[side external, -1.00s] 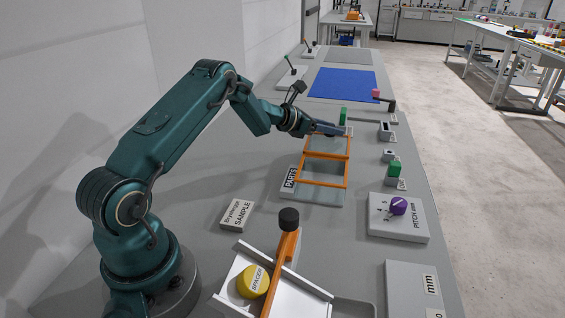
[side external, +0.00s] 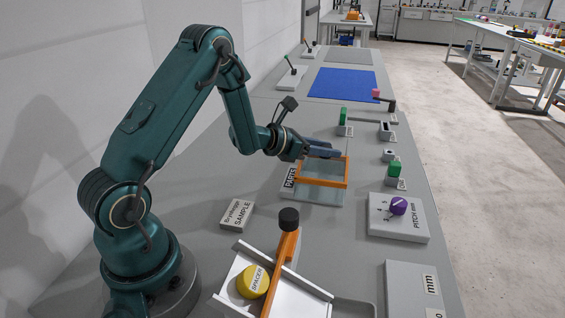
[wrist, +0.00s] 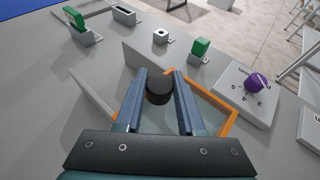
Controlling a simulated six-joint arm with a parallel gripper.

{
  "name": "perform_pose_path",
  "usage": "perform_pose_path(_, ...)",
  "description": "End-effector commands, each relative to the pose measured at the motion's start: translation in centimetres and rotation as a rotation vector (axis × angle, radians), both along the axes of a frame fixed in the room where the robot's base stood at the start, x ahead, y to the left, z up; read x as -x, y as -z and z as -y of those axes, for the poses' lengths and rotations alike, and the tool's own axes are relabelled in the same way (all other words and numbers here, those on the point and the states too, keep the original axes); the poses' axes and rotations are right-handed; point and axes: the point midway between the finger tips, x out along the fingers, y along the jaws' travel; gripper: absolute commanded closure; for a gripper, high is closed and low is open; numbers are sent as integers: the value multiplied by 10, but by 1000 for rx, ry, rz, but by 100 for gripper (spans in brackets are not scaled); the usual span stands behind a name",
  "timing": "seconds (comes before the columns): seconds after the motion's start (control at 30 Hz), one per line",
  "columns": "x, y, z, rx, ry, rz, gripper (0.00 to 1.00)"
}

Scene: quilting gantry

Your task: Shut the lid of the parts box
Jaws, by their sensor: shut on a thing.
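The parts box (side external: 318,197) has a grey, glassy-looking body with a PARTS label (side external: 289,178) at its left. Its orange-framed lid (side external: 322,184) shows as one frame above the body. I cannot tell whether the lid rests fully on the rim. My gripper (side external: 336,154) is at the frame's far edge. In the wrist view my gripper (wrist: 160,88) has its two fingers on either side of a round black knob (wrist: 160,92), closed on it.
A purple pitch knob (side external: 398,206) and a green block (side external: 395,168) stand to the right. A chute with a yellow spacer (side external: 252,282) and a black-topped orange lever (side external: 288,245) is in front. A sample block (side external: 237,215) lies left. A blue mat (side external: 343,84) lies beyond.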

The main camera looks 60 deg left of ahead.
Motion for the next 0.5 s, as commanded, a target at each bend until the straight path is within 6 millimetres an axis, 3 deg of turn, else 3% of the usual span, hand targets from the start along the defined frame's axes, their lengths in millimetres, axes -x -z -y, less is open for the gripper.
perform_pose_path(0.33, 2, 0, 6, 0, 17, 1, 100)
perform_pose_path(0.37, 2, 0, 7, 0, 17, 0, 50)
perform_pose_path(0.4, 2, 0, 6, 0, 16, 0, 34)
perform_pose_path(0.5, 2, 0, 5, 0, 13, 0, 31)
